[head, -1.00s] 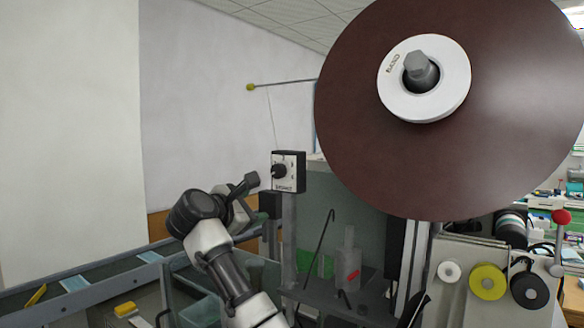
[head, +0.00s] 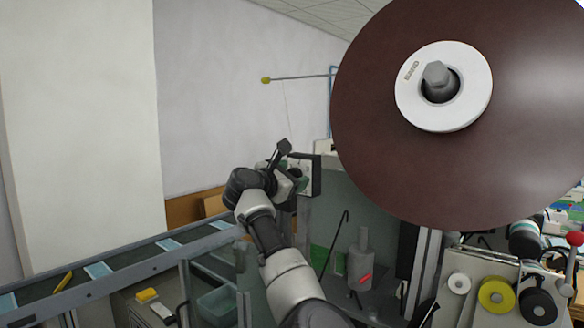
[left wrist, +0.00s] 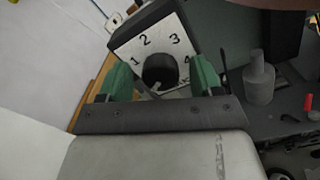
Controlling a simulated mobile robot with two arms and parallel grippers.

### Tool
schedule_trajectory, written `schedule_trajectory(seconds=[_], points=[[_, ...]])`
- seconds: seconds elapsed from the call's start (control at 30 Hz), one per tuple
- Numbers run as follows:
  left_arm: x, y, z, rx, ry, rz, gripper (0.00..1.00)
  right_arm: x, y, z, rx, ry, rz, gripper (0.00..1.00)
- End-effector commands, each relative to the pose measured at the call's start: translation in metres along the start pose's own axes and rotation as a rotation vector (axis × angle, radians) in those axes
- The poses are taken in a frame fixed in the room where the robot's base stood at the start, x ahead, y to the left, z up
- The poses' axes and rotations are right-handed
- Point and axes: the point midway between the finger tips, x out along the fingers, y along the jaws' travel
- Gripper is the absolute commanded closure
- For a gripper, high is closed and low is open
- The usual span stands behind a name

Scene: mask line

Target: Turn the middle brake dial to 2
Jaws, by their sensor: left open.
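One dial box (head: 316,174) shows in the head view, partly hidden behind my left gripper (head: 299,177). In the left wrist view its white face (left wrist: 178,36) carries the numbers 1 to 4 around a black knob (left wrist: 160,68). A pale mark shows at the knob's lower left edge; I cannot tell for sure which number the knob points to. My left gripper is open, with one green finger on each side of the knob and the knob between them. Contact is not clear. My right gripper is not in view.
A large brown roll (head: 390,165) with a white hub stands close right of the dial box. A thin rod with a yellow tip (head: 265,80) sticks out above. A grey bottle (head: 361,260) sits on the shelf below. A conveyor (head: 130,272) runs at lower left.

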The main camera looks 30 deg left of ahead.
Motion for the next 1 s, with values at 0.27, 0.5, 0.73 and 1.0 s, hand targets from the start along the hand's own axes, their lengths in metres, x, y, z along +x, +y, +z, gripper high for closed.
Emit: schedule_trajectory(seconds=[0.27, 0.5, 0.73, 1.0], points=[[0.0052, -0.0003, -0.0011, 0.001, 0.001, 0.001, 0.35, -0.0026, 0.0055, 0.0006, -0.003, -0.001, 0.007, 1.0], [0.0049, -0.0002, -0.0009, 0.001, 0.001, 0.001, 0.6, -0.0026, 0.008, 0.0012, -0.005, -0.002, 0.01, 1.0], [0.0048, -0.0002, -0.0008, 0.002, 0.001, 0.001, 0.84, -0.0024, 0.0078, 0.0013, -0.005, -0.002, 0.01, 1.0], [0.0048, -0.0007, -0.0028, 0.057, 0.0, 0.002, 0.84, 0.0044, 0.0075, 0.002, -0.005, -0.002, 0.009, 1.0]])
